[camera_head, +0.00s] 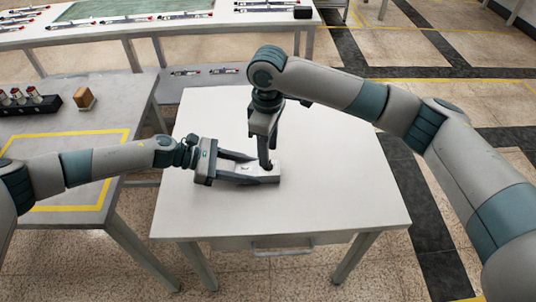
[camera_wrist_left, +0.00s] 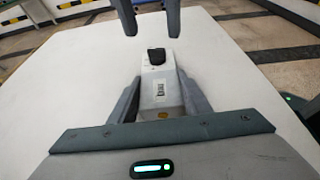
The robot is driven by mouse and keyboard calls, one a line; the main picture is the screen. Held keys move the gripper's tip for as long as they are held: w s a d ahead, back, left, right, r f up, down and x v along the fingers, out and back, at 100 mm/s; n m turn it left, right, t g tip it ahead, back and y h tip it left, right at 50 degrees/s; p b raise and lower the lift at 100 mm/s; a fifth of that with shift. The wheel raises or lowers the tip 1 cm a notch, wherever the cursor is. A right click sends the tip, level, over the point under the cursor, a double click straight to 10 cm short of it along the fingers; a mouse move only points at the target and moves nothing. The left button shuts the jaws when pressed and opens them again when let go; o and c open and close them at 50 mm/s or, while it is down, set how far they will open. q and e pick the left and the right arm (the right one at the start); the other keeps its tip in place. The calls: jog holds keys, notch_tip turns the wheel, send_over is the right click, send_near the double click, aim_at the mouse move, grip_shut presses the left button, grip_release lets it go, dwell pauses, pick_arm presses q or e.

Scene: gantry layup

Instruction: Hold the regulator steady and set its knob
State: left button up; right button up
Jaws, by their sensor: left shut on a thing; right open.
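The regulator is a small white box (camera_wrist_left: 160,88) with a label on its face and a black knob (camera_wrist_left: 156,56) at its far end in the left wrist view. It lies on the white table in the head view (camera_head: 263,175). My left gripper (camera_head: 250,171) is shut on it, one finger along each side. My right gripper (camera_head: 267,160) points down over the knob end. In the left wrist view its two open fingers (camera_wrist_left: 152,32) appear above and beyond the knob, with a gap between them. I cannot tell the knob's setting; in the head view the right fingers partly hide it.
The white table (camera_head: 340,190) is otherwise clear around the regulator. A grey bench (camera_head: 75,155) at left bears a yellow-taped square, a black rack (camera_head: 28,104) of small parts and a brown block (camera_head: 84,98). A long table (camera_head: 140,27) with several tools stands at the back.

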notch_tip(320, 180, up, 8)
jog(key=shift+r, duration=0.25)
dwell(0.4)
pick_arm(q)
jog(key=o, duration=1.4)
jog(key=shift+c, duration=0.2)
jog(key=v, duration=1.2)
jog(key=shift+f, duration=0.1)
